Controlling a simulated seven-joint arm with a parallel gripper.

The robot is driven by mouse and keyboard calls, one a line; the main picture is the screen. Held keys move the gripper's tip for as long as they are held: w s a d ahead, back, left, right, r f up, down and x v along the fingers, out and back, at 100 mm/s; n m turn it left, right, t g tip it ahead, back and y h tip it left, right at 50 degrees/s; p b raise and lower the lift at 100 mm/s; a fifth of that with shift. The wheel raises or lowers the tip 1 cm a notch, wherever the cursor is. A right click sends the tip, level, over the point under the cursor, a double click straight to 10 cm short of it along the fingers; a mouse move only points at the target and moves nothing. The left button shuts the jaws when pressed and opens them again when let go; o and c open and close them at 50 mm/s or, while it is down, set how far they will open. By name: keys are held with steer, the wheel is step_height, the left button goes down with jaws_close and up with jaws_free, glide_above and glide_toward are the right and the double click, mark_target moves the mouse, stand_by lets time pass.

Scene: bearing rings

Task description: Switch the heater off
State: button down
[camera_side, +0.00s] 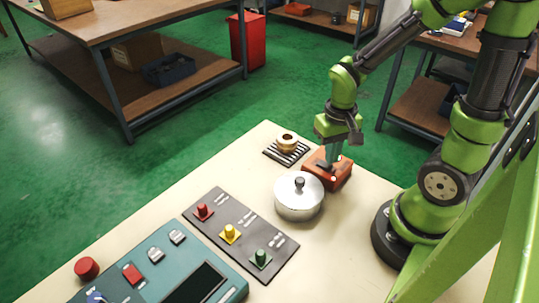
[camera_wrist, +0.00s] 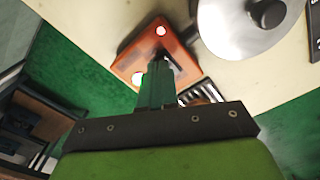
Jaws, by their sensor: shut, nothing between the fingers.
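An orange box (camera_side: 341,178) stands on the cream table below my gripper (camera_side: 331,163); I take it to be the heater's switch box. In the wrist view the box (camera_wrist: 135,62) shows two bright white spots on its top and a dark slot or switch between them. My gripper (camera_wrist: 160,68) is shut and empty, its fingertips at that dark part; whether they touch it I cannot tell. The fingers hide part of the switch, so its position is unclear. A brass ring (camera_side: 287,139) sits on a dark slatted grille (camera_side: 272,153) just left of the box.
A silver lidded pot (camera_side: 296,205) stands close in front of the box. A dark board (camera_side: 240,218) carries red, yellow and green knobs. A teal control panel (camera_side: 150,265) and a red button (camera_side: 87,268) are at front left. Free table (camera_side: 345,245) lies right of the pot.

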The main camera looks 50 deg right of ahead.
mark_target(328, 167)
steer(key=shift+f, duration=0.9)
stand_by(0.7)
steer(key=shift+r, duration=3.55)
steer(key=shift+w+a, duration=0.1)
steer(key=shift+a, duration=0.05)
steer(key=a+r+n+t+y, duration=0.2)
steer(key=a+r+t, duration=0.4)
steer(key=r, duration=0.6)
steer(key=shift+a+r+t, duration=0.3)
steer(key=shift+a+t, duration=0.1)
steer(key=shift+t, duration=0.2)
